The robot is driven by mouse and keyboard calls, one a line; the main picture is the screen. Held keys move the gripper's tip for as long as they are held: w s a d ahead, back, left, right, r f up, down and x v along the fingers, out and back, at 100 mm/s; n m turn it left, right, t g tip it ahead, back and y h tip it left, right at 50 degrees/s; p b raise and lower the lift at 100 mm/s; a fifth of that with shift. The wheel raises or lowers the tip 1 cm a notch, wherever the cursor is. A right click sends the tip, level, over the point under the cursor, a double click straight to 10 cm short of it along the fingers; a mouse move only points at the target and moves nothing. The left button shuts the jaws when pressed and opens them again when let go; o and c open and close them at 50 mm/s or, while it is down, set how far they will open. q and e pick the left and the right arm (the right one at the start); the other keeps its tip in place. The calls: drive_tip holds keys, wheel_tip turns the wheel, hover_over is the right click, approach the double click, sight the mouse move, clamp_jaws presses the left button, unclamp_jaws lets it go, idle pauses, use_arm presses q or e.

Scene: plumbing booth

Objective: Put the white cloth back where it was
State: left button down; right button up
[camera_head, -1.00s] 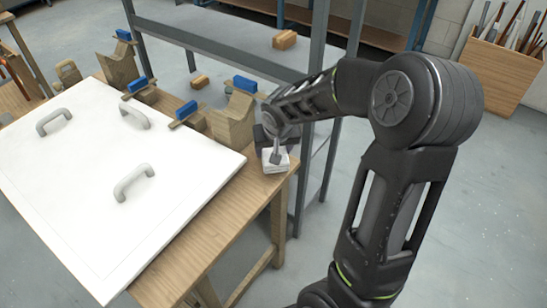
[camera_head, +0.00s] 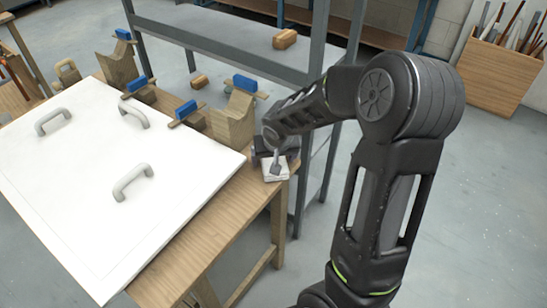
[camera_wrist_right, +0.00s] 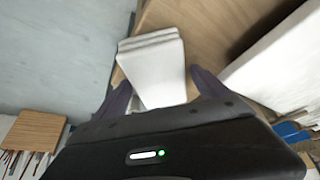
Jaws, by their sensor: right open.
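The white cloth (camera_head: 275,173) is a folded, layered pad on the wooden table's right corner, beside the white panel. It also shows in the right wrist view (camera_wrist_right: 153,68), partly hidden at its lower end by my gripper. My right gripper (camera_head: 275,165) is at the cloth in the head view, with its arm coming in from the right. In the right wrist view its two dark fingers (camera_wrist_right: 158,88) stand apart on either side of the cloth. Whether they touch it I cannot tell. My left gripper is out of view.
The wooden table (camera_head: 222,225) carries a large white panel (camera_head: 85,190) with grey handles. Wooden supports with blue-topped clamps (camera_head: 245,84) stand along its back. A grey metal shelf (camera_head: 220,45) stands close behind the table. A wooden bin (camera_head: 497,70) of rods is at the right.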

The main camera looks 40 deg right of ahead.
drive_tip(key=shift+r, duration=0.2)
drive_tip(key=p+v, duration=0.1)
drive_tip(key=v, duration=1.1)
drive_tip(key=shift+f, duration=0.1)
idle(0.6)
